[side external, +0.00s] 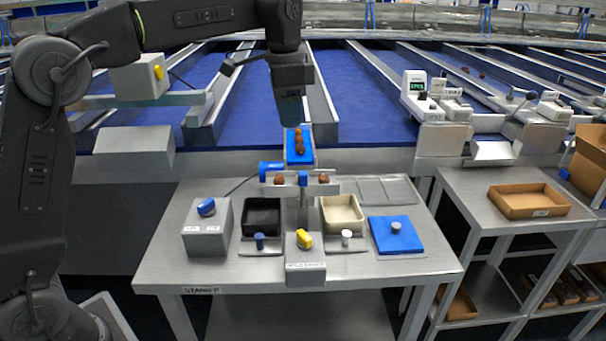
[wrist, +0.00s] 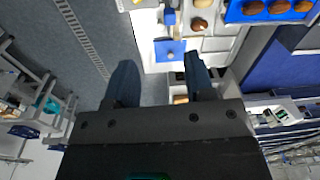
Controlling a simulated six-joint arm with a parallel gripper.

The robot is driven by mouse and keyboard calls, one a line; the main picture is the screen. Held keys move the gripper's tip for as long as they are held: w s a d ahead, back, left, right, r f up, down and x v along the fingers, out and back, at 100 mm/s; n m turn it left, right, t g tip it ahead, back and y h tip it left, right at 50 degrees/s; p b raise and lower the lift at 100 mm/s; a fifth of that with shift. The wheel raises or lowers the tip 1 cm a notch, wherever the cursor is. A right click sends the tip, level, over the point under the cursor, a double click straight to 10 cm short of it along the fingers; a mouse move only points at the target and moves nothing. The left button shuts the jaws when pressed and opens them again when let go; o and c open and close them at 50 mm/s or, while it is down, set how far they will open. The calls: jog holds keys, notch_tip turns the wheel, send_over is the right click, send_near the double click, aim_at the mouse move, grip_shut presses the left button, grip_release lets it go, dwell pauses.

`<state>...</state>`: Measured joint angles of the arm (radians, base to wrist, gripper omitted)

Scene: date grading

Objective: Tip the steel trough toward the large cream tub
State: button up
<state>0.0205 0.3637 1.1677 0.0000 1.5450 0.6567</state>
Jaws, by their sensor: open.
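The steel trough (side external: 334,187) lies across a post above the middle of the steel table, looking roughly level, with a brown date at each side of a blue centre piece. The large cream tub (side external: 342,228) stands below it to the right. A black tub (side external: 263,230) stands to the left. My gripper (side external: 291,118) is above and behind the trough, near a blue tray (side external: 290,158) holding several dates, and touches nothing visible. In the wrist view my gripper (wrist: 158,85) has its two fingers apart with nothing between them.
A grey box with a blue knob (side external: 206,208) stands at left, and a yellow knob (side external: 304,239) sits at the front centre. A blue pad (side external: 396,243) with a grey knob lies right. A cardboard tray (side external: 528,203) is on the side table.

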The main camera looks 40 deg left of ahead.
aim_at(303, 172)
jog(key=shift+m+g, duration=0.4)
jog(key=shift+m, duration=0.2)
jog(key=w+f, duration=0.1)
jog(key=f, duration=0.4)
jog(key=w+f, duration=0.1)
jog(key=f, duration=0.4)
jog(key=w+f, duration=0.1)
jog(key=f, duration=0.4)
jog(key=shift+w+d+f, duration=0.15)
jog(key=shift+w+f, duration=0.15)
jog(key=shift+c, duration=0.5)
grip_shut()
